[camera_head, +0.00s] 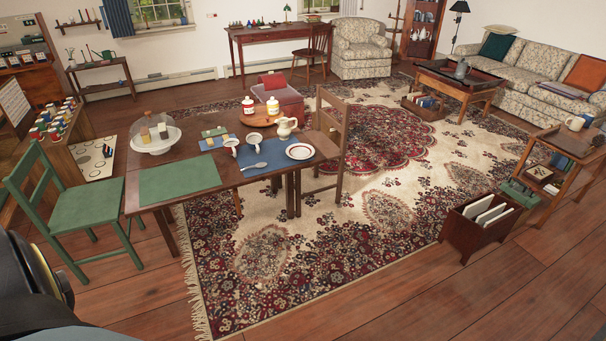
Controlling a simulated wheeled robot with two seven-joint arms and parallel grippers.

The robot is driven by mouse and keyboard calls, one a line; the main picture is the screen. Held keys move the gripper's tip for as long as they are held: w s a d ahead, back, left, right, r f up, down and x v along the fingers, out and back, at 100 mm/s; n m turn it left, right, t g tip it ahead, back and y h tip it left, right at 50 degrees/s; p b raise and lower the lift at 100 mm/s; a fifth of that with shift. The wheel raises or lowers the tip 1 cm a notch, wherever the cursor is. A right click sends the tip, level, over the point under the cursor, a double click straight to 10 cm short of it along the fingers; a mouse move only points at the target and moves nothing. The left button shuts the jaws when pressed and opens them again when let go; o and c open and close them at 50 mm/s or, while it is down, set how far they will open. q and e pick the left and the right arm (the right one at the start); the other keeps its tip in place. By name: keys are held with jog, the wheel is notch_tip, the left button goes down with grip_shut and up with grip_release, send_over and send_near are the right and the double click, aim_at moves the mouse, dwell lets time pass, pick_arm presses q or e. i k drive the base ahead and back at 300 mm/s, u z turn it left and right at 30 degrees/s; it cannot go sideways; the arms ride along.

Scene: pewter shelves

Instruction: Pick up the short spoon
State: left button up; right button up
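A small pale spoon (254,166) lies on the blue placemat (268,168) on the wooden dining table (205,203). Neither of my grippers shows. A dark rounded part with a yellow band at the lower left edge seems to be mine.
A green placemat (180,180), glass-domed stand (155,138) and pitcher (287,127) stand on the table. A green chair (80,208) is left of it, a wooden chair (333,143) right. The patterned rug (330,235) is open in front.

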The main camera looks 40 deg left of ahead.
aim_at(259, 165)
jog(key=u, duration=0.15)
jog(key=i, duration=1.4)
jog(key=u, duration=1.25)
jog(key=i, duration=1.3)
jog(key=u, duration=1.3)
